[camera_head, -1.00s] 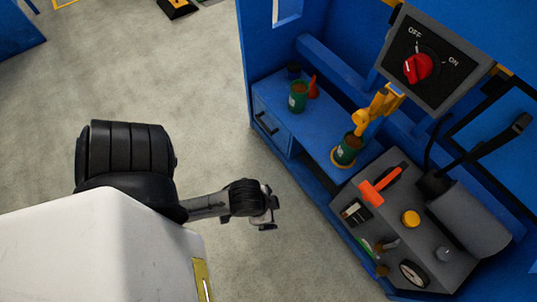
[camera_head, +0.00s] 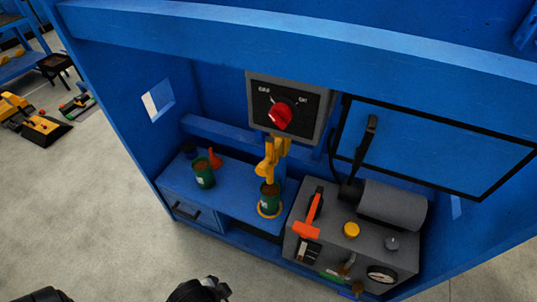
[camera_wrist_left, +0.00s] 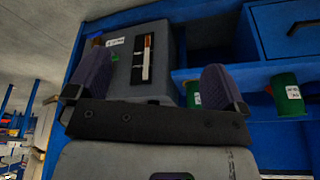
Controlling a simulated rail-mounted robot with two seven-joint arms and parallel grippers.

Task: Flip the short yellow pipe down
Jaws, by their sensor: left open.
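The short yellow pipe (camera_head: 268,163) hangs below the switch panel in the head view, above a green can (camera_head: 269,196) that stands in a yellow ring. Its lower end is close to the can's mouth; I cannot tell whether they touch. My left gripper (camera_head: 208,290) is at the bottom edge of the head view, well short of the bench and the pipe. In the left wrist view the two fingers of my left gripper (camera_wrist_left: 152,88) are wide apart with nothing between them. The pipe is not visible there. My right gripper is not in view.
A panel with a red knob (camera_head: 281,116) is above the pipe. A second green can (camera_head: 204,174) and an orange-red funnel-like piece (camera_head: 215,158) stand left. A grey machine box (camera_head: 330,251) with an orange-handled lever (camera_head: 308,227) is right. Open floor lies in front.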

